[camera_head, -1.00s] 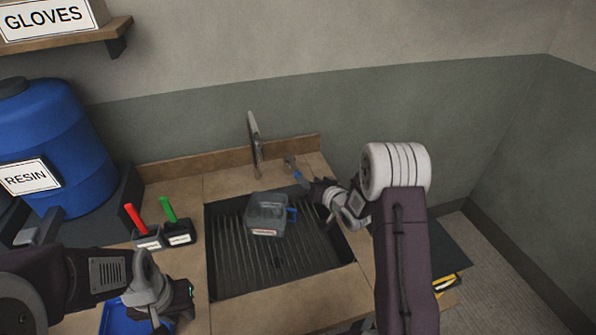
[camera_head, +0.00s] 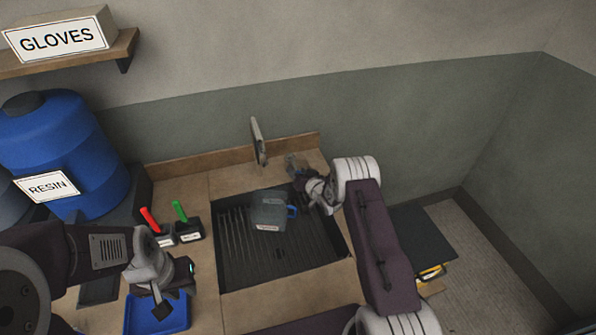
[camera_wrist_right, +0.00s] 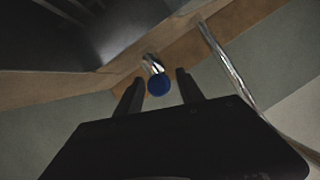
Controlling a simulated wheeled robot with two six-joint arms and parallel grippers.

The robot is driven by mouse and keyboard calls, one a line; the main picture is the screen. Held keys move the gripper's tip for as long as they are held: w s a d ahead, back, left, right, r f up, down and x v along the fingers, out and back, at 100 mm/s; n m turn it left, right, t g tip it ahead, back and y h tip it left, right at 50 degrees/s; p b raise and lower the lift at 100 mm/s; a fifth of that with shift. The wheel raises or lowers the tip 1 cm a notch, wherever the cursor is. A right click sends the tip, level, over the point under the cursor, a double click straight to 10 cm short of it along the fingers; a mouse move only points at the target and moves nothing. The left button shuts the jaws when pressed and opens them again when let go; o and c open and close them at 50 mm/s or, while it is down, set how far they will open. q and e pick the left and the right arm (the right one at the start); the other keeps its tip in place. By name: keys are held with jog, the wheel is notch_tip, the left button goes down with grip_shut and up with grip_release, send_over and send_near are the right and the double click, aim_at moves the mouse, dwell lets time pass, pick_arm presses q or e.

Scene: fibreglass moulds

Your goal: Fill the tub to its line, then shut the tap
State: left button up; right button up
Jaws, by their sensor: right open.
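The tub (camera_head: 268,213), a grey see-through container with a blue handle on its right, stands in the dark ribbed sink. Its fill line and water level are too small to read. The tap's chrome spout (camera_head: 258,142) rises behind the sink; I cannot make out a stream. My right gripper (camera_head: 297,165) is at the tap's valve at the back right of the sink. In the right wrist view, the blue-ended tap handle (camera_wrist_right: 158,85) shows between the open fingers of this gripper (camera_wrist_right: 158,92). My left gripper (camera_head: 172,290) is above a blue tray; its jaw opening is unclear.
The sink (camera_head: 235,280) has a wooden counter around it. Two small dark holders with a red handle (camera_head: 150,220) and a green handle (camera_head: 180,211) stand left of it. A blue resin drum (camera_head: 75,150) is at the far left. The blue tray (camera_head: 145,320) lies at the front left.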

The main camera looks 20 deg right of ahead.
jog(key=shift+s+r, duration=0.1)
grip_shut()
dwell(1.2)
